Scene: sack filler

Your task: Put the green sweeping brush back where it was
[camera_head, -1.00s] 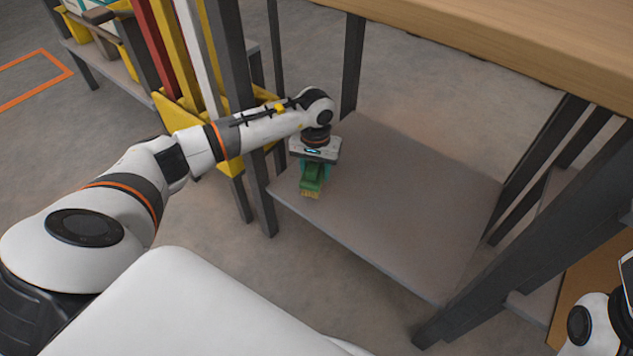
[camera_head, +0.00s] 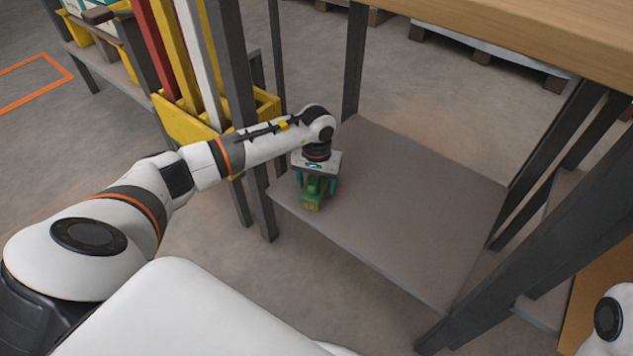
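The green sweeping brush (camera_head: 312,197) rests on the grey lower shelf (camera_head: 400,220), near its left front edge. My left gripper (camera_head: 315,188) points down over the brush. Its two teal fingers stand apart on either side of the brush's green handle, with what looks like a gap to it. The gripper body hides the far part of the brush. My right gripper is not in view; only a white part of my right arm shows at the lower right edge.
A wooden tabletop (camera_head: 500,30) overhangs the shelf at the top. Dark posts (camera_head: 240,110) stand at the shelf's left and right. A yellow bin (camera_head: 185,122) with long red, yellow and white pieces stands left. The rest of the shelf is clear.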

